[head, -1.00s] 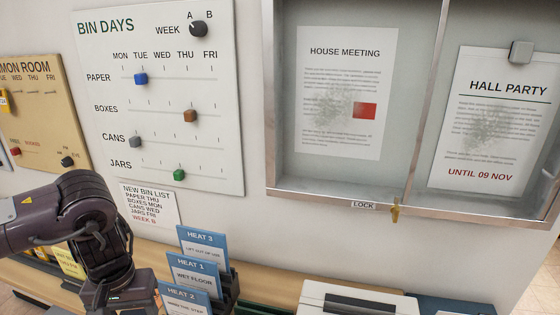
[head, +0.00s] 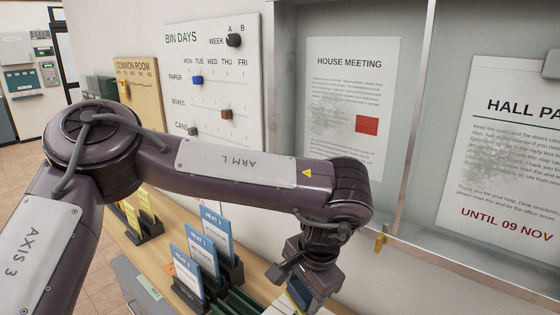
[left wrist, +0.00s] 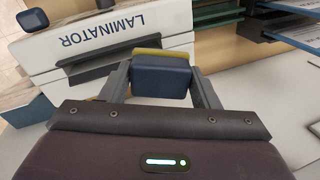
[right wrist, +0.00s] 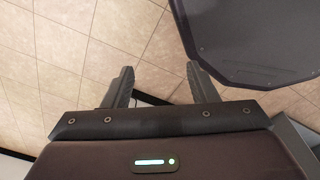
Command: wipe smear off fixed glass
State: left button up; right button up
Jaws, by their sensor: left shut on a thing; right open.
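The glass-fronted notice case (head: 402,120) hangs on the wall with two panes. A grey smear (head: 328,117) lies over the HOUSE MEETING sheet on the left pane, and another grey smear (head: 492,158) over the HALL PARTY sheet on the right. I cannot tell which pane is fixed. My left gripper (head: 297,288) is shut on a dark blue block with a yellow edge (left wrist: 161,78), below and left of the case, apart from the glass. The block is mostly hidden in the head view. My right gripper (right wrist: 160,78) is open and empty above the tiled floor.
A brass key or lock (head: 380,242) juts from the case's lower frame. Blue sign cards in black holders (head: 201,252) stand on the ledge. A white laminator (left wrist: 135,38) is near the held block. The BIN DAYS board (head: 213,100) hangs to the left.

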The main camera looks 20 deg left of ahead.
pick_arm(q)
jog(key=r+m+t, duration=0.1)
jog(key=d+r+m, duration=0.1)
jog(key=m, duration=0.1)
jog(key=w+r+m+t+b, duration=0.1)
jog(key=shift+d+m+t, duration=0.3)
jog(key=shift+d+m, duration=0.05)
jog(key=shift+m, duration=0.05)
pick_arm(e)
jog(key=a+f, duration=0.1)
jog(key=a, duration=0.4)
pick_arm(q)
jog(key=w+d+r+m+t+h+b, duration=0.2)
jog(key=d+r+m+t+h+b, duration=0.25)
jog(key=r+m, duration=0.45)
jog(key=m+t+h+b, duration=0.15)
jog(key=t+h, duration=0.25)
jog(key=t, duration=0.4)
send_near(306, 130)
jog(key=shift+b+x, duration=0.35)
jog(key=shift+x, duration=1.7)
jog(key=shift+w, duration=0.1)
pick_arm(e)
notch_tip(306, 130, down, 7)
jog(key=d, duration=0.2)
jog(key=shift+s, duration=0.25)
jog(key=shift+a, duration=0.1)
